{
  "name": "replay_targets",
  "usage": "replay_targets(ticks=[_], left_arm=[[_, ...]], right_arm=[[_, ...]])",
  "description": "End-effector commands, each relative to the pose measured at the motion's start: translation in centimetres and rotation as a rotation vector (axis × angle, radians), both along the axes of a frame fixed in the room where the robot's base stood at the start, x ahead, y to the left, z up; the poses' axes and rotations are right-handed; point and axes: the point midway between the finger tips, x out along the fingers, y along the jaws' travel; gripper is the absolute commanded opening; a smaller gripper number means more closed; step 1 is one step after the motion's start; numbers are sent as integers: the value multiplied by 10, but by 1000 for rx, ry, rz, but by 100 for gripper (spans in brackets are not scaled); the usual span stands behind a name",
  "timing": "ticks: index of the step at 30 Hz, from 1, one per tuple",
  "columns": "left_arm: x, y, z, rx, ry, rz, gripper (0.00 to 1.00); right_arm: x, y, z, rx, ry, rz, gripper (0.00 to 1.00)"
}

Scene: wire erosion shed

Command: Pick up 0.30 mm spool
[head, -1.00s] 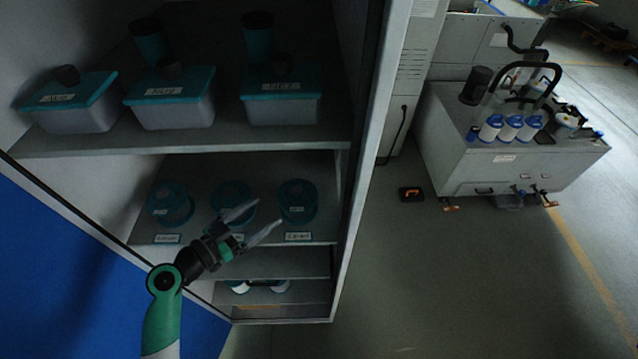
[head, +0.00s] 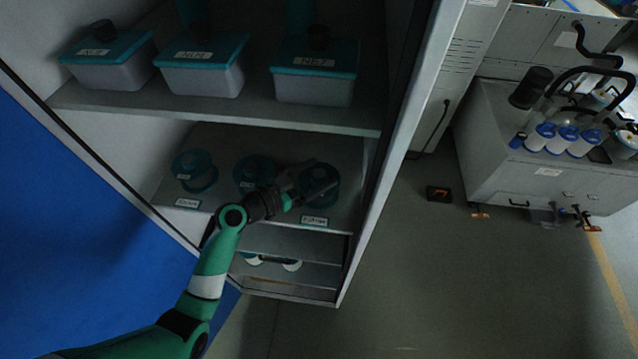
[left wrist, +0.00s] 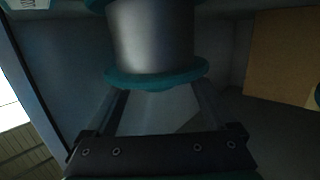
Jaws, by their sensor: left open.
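Three teal-flanged spools stand on the middle cabinet shelf in the head view: a left spool (head: 195,172), a middle spool (head: 252,172) and a right spool (head: 322,178). Small white labels sit on the shelf edge; I cannot read clearly which says 0.30 mm. My left gripper (head: 312,178) is at the right spool, partly covering it. In the left wrist view one spool (left wrist: 152,40), with a grey core and teal flanges, fills the top centre. The open fingers (left wrist: 160,100) point toward it, one on each side; contact is unclear. My right gripper is not in view.
Lidded boxes (head: 315,85) with teal tops stand on the shelf (head: 220,112) above. The cabinet's right side wall (head: 400,150) is close to the right spool. A lower shelf (head: 290,245) holds white items. A grey cart (head: 540,180) stands apart at right.

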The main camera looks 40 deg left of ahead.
Motion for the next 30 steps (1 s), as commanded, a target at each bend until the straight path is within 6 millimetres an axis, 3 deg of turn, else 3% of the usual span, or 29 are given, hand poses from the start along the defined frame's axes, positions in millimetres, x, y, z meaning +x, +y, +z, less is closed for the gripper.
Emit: replay_targets(ticks=[6, 14, 27, 30], left_arm=[[31, -8, -4, -1, 0, -2, 89], [35, -8, -5, 0, -1, 0, 87], [34, -8, -5, 0, 0, -1, 8], [34, -8, -5, 0, 0, -1, 0]], right_arm=[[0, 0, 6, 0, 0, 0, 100], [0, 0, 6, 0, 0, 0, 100], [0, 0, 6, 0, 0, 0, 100], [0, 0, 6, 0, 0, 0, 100]])
